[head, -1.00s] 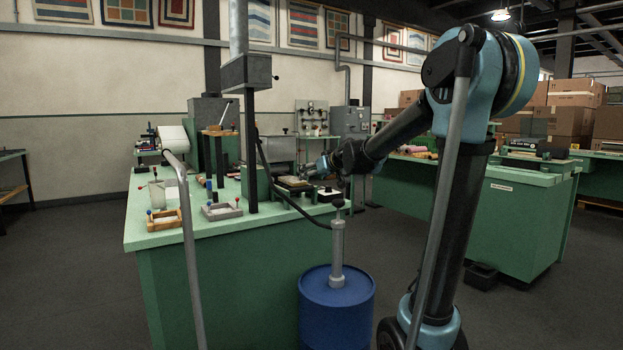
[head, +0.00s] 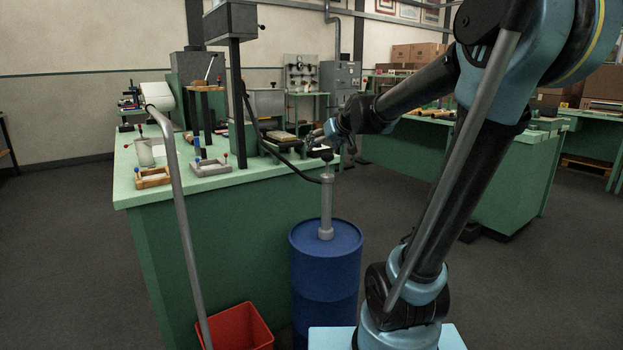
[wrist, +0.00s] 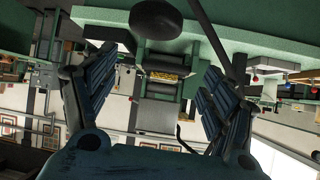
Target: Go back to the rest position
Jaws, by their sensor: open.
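My gripper (head: 318,138) is small in the head view, at the end of my raised arm, in front of the right end of the green workbench (head: 205,186) and above the pump on the blue drum. In the wrist view my gripper (wrist: 158,92) shows two dark ribbed fingers spread wide, with nothing between them. The wrist picture is upside down, with the green bench at its top. A round dark knob (wrist: 157,19) shows near the top middle, beyond the fingers.
A blue drum (head: 325,275) with a grey pump (head: 326,205) stands before the bench. A red bin (head: 240,330) is on the floor at its left. A press (head: 232,70) and small clamp frames (head: 210,166) stand on the bench. Open floor lies at right.

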